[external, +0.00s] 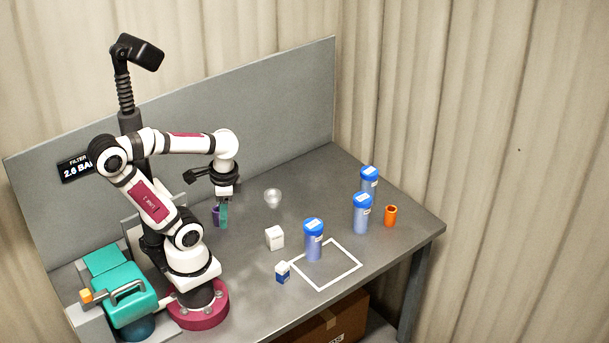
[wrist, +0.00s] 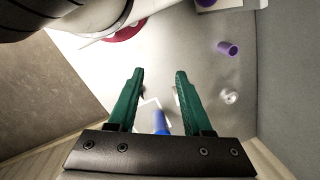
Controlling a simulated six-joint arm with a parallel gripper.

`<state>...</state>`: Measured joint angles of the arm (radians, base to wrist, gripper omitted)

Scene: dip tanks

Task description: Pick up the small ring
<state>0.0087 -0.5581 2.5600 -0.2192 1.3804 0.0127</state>
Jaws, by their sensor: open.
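I cannot make out a thing that is surely the small ring in either view. My gripper (external: 223,226) hangs above the back left of the table, fingers down. In the wrist view its two green fingers (wrist: 160,74) are apart with nothing held between them. A purple cup (external: 215,214) shows partly behind the fingers in the external view. It lies off to the right of the fingers in the wrist view (wrist: 228,48). A pale, clear rounded piece (external: 273,197) is right of my gripper; it looks ring-like in the wrist view (wrist: 230,97), but its shape is unclear.
An orange cup (external: 390,216) is at the right. A white outlined square (external: 325,282) marks the front. A grey panel (external: 270,97) closes the back.

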